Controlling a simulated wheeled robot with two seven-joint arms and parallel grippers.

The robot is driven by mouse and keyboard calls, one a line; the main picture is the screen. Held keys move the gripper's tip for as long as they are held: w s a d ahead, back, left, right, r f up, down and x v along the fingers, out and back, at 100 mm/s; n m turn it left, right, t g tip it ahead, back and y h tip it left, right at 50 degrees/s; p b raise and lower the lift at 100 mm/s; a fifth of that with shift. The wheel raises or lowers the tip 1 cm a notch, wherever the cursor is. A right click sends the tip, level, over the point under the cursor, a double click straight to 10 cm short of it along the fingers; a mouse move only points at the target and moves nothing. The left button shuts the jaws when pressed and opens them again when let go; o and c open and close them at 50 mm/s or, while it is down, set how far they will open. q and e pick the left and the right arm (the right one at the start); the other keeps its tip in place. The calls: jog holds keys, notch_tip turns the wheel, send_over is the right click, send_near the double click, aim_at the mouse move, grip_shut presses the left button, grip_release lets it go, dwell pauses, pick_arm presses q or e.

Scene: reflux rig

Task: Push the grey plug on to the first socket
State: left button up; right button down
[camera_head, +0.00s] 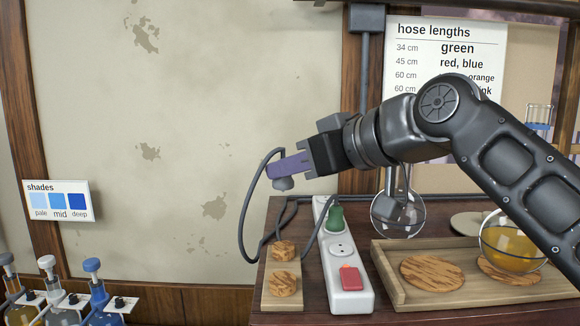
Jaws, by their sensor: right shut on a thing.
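My right gripper (291,165) is shut on the grey plug (284,183), which hangs below the purple fingers with its cable looping up and down to the left. They are in the air, up and to the left of the white power strip (333,265). A green plug (335,219) sits on the strip towards its far end. A bare socket (341,249) shows in the middle, and a red switch (350,278) is at the near end. The strip's far end is partly in view; I cannot tell which socket is first. My left gripper is not in view.
A wooden block with two wood knobs (283,284) stands left of the strip. A wooden tray (420,292) with round mats is at right. A flask with yellow liquid (512,250) and a clear flask (398,217) stand near my right arm. Cables lie behind the block.

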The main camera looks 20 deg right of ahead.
aim_at(290, 182)
jog(key=shift+r+p, duration=1.6)
jog(key=shift+r, duration=0.15)
jog(key=s+d+f+b, duration=0.1)
jog(key=d+f+b, duration=0.1)
jog(key=f+b, duration=0.1)
jog(key=s+d+f+b, duration=0.2)
jog(key=d+f+b, duration=0.1)
jog(key=b, duration=0.2)
jog(key=s+d+f+b, duration=0.1)
jog(key=d+f+b, duration=0.2)
jog(key=shift+s+f+b, duration=0.3)
jog(key=shift+f+b, duration=0.05)
jog(key=shift+b, duration=0.05)
jog(key=shift+d+f+b, duration=0.1)
jog(key=shift+f+b, duration=0.3)
